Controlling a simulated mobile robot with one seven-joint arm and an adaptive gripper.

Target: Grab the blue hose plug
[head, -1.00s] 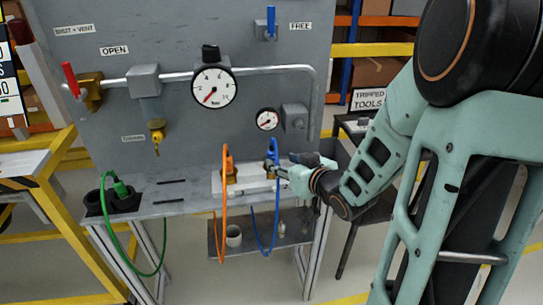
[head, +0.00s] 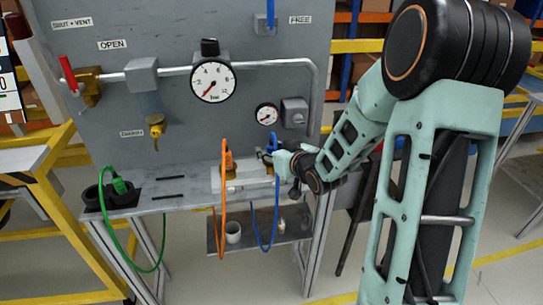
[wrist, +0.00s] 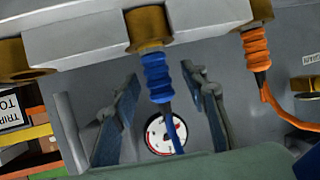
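The blue hose plug (head: 272,143) stands upright in the right-hand brass socket of the pale block on the bench, its blue hose (head: 275,215) looping below. My gripper (head: 272,156) is at the plug, and its fingers partly cover it in the head view. In the wrist view, which looks upside down, the blue plug (wrist: 157,78) hangs from a brass fitting between the two fingers of my gripper (wrist: 160,76). The fingers are spread with gaps on both sides of the plug, so the gripper is open.
An orange hose plug (head: 227,158) stands close left of the blue one and also shows in the wrist view (wrist: 255,50). A green plug (head: 120,186) sits in a black holder at the bench's left. Gauges, including a small one (head: 266,115), are on the panel behind.

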